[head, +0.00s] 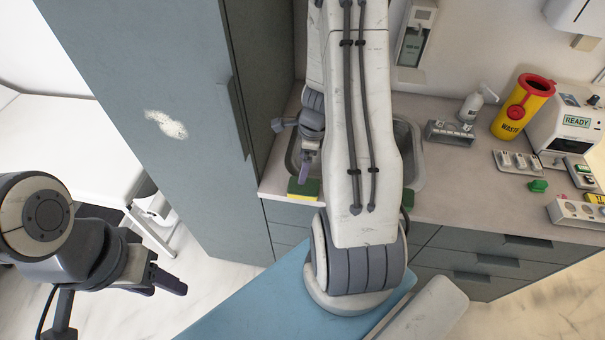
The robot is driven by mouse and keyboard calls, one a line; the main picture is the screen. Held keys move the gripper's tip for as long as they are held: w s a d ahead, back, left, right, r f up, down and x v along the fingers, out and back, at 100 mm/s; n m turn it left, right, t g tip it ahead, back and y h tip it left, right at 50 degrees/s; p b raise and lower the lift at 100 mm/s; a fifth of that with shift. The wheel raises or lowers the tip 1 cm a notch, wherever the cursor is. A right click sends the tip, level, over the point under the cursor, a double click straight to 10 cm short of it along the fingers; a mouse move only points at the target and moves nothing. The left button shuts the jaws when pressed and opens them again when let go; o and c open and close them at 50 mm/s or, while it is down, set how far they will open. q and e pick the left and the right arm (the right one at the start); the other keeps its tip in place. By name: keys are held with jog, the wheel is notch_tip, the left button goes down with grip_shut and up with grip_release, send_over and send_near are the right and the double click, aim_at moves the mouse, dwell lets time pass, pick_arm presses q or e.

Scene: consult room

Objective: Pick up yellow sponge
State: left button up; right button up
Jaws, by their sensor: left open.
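The yellow sponge (302,196) has a dark green top and yellow lower part. It lies at the counter's front edge, beside the left end of the sink. My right gripper (303,174) points down just above and behind it; its fingers overlap in the picture, so I cannot tell whether they touch the sponge or how wide the jaws are. My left gripper (165,281) is open and empty at the lower left, in front of the tall cabinet and well away from the sponge.
My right arm hides much of the sink (416,150). A tall grey cabinet (165,90) stands left of the counter (455,190). A spray bottle (474,103), yellow waste bin (522,107) and devices stand to the right. A small green item (538,186) lies near them.

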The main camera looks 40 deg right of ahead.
aim_at(304, 186)
jog(key=shift+m, duration=0.7)
jog(key=f+b, duration=0.1)
jog(key=f, duration=0.1)
jog(key=d+f, duration=0.1)
jog(key=f, duration=0.1)
jog(key=shift+s+d+f+b, duration=0.2)
jog(key=shift+f+b, duration=0.15)
jog(key=shift+w+a+f+b, duration=0.15)
jog(key=shift+f+b, duration=0.3)
jog(key=shift+f, duration=0.6)
jog(key=shift+w+f+b, duration=0.2)
jog(key=shift+f+b, duration=0.25)
jog(key=shift+f, duration=0.55)
jog(key=shift+w+a+f+b, duration=0.15)
jog(key=shift+f+b, duration=0.3)
jog(key=shift+f, duration=0.6)
jog(key=c, duration=1.1)
jog(key=shift+r, duration=0.1)
jog(key=shift+c, duration=0.3)
jog(key=shift+r, duration=0.1)
